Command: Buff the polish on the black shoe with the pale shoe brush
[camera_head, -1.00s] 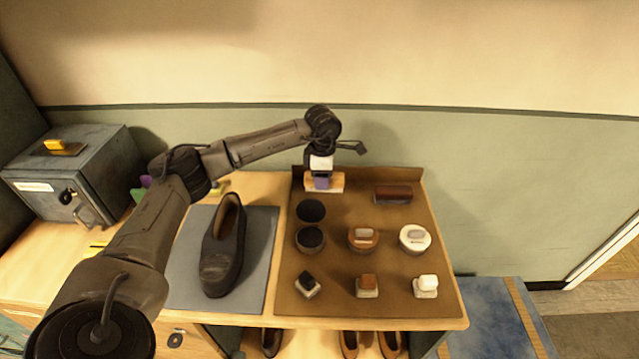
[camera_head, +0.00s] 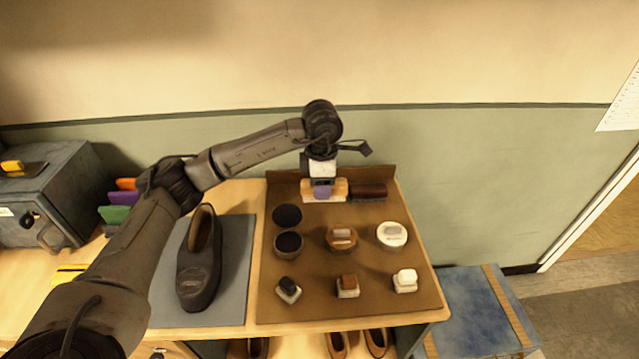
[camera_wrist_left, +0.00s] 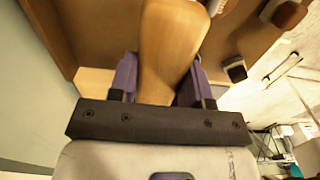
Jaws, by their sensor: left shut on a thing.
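The pale shoe brush (camera_head: 341,187) has a light wooden back and pale bristles. My left gripper (camera_head: 322,188) is shut on it at the back of the brown mat, beside the dark brush. The left wrist view shows the brush's wooden back (camera_wrist_left: 172,45) between the purple fingers (camera_wrist_left: 160,82). I cannot tell how far its bristles are from the mat. The black shoe (camera_head: 199,262) stands on a grey mat (camera_head: 236,272) to the left, toe towards the front, with my left arm passing just left of it. My right gripper is out of view.
The brown mat (camera_head: 381,290) carries a dark brush (camera_head: 368,191), polish tins (camera_head: 341,238) and several small daubers (camera_head: 347,286). A grey metal box (camera_head: 62,195) and coloured holders (camera_head: 118,213) stand left. A blue-topped bench (camera_head: 474,310) is at right.

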